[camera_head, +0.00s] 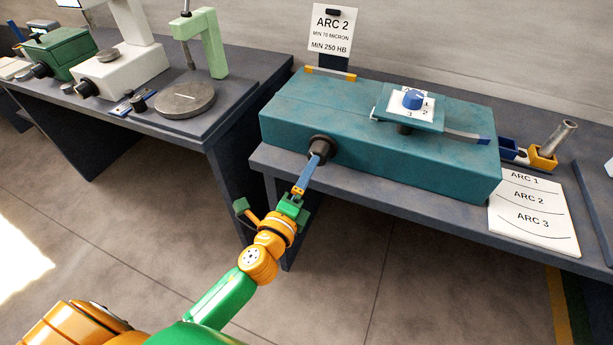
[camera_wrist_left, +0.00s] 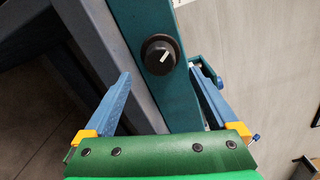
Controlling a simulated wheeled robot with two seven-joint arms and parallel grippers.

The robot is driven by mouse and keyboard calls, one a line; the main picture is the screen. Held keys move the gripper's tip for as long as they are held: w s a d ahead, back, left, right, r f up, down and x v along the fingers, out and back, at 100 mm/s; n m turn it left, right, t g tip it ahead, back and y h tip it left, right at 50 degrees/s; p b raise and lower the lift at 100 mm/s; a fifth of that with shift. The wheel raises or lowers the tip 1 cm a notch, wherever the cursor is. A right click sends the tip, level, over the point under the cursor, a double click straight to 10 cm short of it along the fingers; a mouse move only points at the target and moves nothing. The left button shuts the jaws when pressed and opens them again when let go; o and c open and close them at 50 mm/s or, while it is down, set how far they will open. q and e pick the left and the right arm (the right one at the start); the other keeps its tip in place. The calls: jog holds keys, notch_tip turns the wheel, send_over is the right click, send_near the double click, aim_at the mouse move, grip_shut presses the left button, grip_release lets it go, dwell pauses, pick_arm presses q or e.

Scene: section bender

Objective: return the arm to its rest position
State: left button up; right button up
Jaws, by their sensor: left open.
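My left arm is green and orange. It reaches in from the lower left in the head view, and its gripper (camera_head: 313,167) points at the front of the teal section bender (camera_head: 285,112). A black round knob (camera_head: 321,145) sits on that front face, right by the fingertips. In the left wrist view the gripper (camera_wrist_left: 160,70) is open, with blue fingers wide apart on either side of the knob (camera_wrist_left: 158,55). Nothing is held. The knob carries a white pointer line. I cannot tell how far the fingertips are from it. My right gripper is not in view.
On the bender is a blue selector dial (camera_head: 413,99). An ARC 2 card (camera_head: 331,32) stands behind it and a printed arc sheet (camera_head: 530,214) lies at right. A second bench (camera_head: 245,72) with instruments stands at left. Open floor (camera_head: 140,225) lies between and in front.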

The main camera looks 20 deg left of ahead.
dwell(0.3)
pick_arm(q)
jog(key=s+a+f+n+g, duration=0.1)
jog(key=s+f+n+g, duration=0.3)
jog(key=f, duration=0.6)
jog(key=s+a+f+n+g, duration=0.1)
jog(key=s+f+n+g, duration=0.3)
jog(key=f, duration=0.6)
jog(key=s+a+f+n+g, duration=0.1)
jog(key=s+f+n+g, duration=0.1)
jog(key=s+f, duration=0.6)
jog(key=s+f+n+g, duration=0.3)
jog(key=s+f, duration=0.3)
jog(key=s, duration=0.5)
jog(key=s+f+n+g, duration=0.3)
jog(key=s+f+n, duration=0.3)
jog(key=s, duration=0.5)
jog(key=shift+f+g+y, duration=0.15)
jog(key=shift+g+y, duration=0.15)
jog(key=shift+w, duration=0.1)
jog(key=shift+a, duration=0.1)
